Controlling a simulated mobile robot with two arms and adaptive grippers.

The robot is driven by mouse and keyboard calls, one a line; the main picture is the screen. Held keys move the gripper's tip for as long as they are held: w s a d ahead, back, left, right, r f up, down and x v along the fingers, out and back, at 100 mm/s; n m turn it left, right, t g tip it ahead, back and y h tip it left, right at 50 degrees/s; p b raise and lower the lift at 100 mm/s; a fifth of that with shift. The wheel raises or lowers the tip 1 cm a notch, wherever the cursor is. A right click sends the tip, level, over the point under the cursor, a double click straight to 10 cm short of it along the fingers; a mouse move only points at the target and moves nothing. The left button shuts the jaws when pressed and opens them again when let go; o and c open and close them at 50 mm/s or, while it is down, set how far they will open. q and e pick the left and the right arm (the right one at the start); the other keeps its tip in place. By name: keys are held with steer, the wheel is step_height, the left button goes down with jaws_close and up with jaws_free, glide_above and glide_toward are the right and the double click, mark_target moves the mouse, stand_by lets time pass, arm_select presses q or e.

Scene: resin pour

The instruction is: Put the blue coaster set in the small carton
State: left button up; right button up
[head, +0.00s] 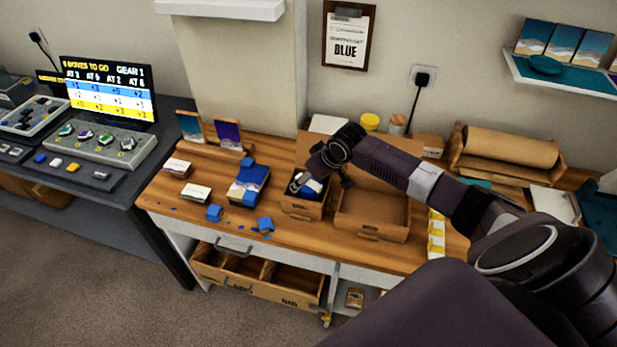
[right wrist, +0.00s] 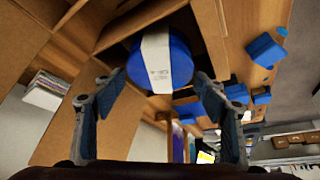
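The blue coaster set, a round blue stack with a white paper band (right wrist: 158,62), is in the right wrist view, inside or at the mouth of the small carton (head: 300,208). In the head view part of the set (head: 312,187) shows within the carton, partly hidden by my gripper. My right gripper (head: 318,176) is over the carton. In the wrist view its fingers (right wrist: 157,84) are spread, one on each side of the set, with visible gaps. Whether the set rests on the carton floor cannot be told. My left gripper is not in view.
A larger open carton (head: 372,212) stands to the right of the small one. Blue packages (head: 248,185) and loose blue blocks (head: 265,224) lie to the left on the wooden bench. A clipboard reading BLUE (head: 348,38) hangs on the wall. A lit screen (head: 108,88) stands at far left.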

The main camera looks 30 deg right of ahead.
steer(key=shift+o, duration=1)
steer(key=shift+r, duration=0.2)
steer(key=b+v, duration=0.1)
steer(key=v, duration=1.1)
steer(key=shift+r, duration=0.45)
